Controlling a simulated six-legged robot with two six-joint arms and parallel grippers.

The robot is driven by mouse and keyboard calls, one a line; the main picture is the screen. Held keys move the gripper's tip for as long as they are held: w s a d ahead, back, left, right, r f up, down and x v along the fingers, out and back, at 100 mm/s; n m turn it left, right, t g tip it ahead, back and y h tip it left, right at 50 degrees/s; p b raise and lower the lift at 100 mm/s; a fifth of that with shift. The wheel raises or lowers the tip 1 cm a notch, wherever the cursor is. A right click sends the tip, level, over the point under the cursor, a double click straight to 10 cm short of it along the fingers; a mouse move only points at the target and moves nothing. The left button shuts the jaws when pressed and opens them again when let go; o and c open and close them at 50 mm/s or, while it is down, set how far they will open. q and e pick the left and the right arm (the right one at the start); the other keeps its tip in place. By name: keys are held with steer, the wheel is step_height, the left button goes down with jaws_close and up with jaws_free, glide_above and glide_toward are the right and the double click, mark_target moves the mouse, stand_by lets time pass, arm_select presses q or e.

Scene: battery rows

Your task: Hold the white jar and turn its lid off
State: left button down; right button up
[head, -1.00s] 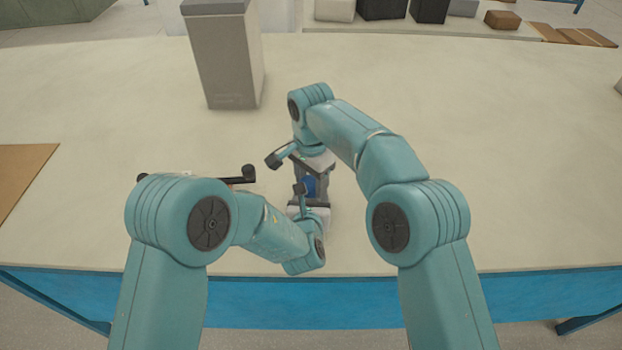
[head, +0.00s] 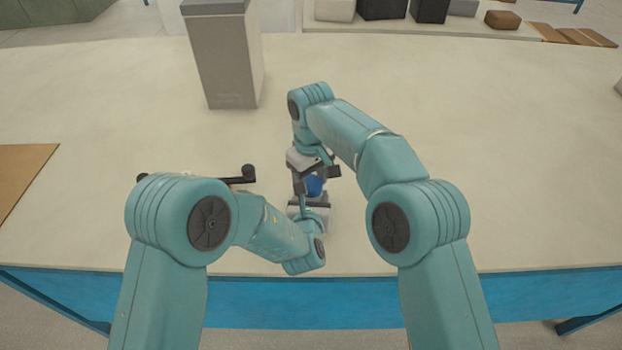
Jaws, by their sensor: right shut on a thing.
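A small blue round part (head: 315,186), which looks like the lid, shows between my two grippers near the table's front edge. The white jar itself is mostly hidden by my grippers and I cannot make out its body. My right gripper (head: 312,176) reaches down from above and is shut on the blue lid. My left gripper (head: 311,205) is low in front, close below the lid at the jar's place. Its fingers are largely hidden by its own arm, so I cannot tell if it is shut.
A tall grey box (head: 224,62) stands behind, to the left. A black-handled thing (head: 246,174) lies left of the grippers, partly behind my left arm. A brown board (head: 22,172) lies at the far left. Several dark and pale blocks (head: 430,10) stand at the back. The right side is clear.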

steer(key=o, duration=1.2)
steer(key=shift+c, duration=0.2)
step_height(320, 180, up, 4)
steer(key=shift+r, duration=0.3)
steer(key=shift+c, duration=1.4)
steer(key=m, duration=0.2)
steer(key=shift+s+d+m, duration=0.1)
steer(key=shift+s+m, duration=0.05)
steer(key=shift+m, duration=0.15)
steer(key=shift+r+m, duration=0.2)
steer(key=shift+m, duration=0.9)
steer(key=m, duration=0.2)
steer(key=r+m, duration=0.1)
steer(key=m, duration=0.2)
steer(key=shift+d, duration=0.2)
steer(key=m, duration=0.2)
steer(key=r+m, duration=0.1)
steer(key=m, duration=0.2)
steer(key=shift+r+m, duration=0.25)
steer(key=shift+m, duration=0.15)
steer(key=shift+r+m, duration=0.2)
steer(key=shift+m, duration=0.2)
steer(key=shift+a+r, duration=0.1)
steer(key=shift+a, duration=0.1)
steer(key=shift+a+f, duration=0.15)
steer(key=shift+f, duration=0.45)
step_height(320, 180, down, 7)
steer(key=shift+r, duration=0.1)
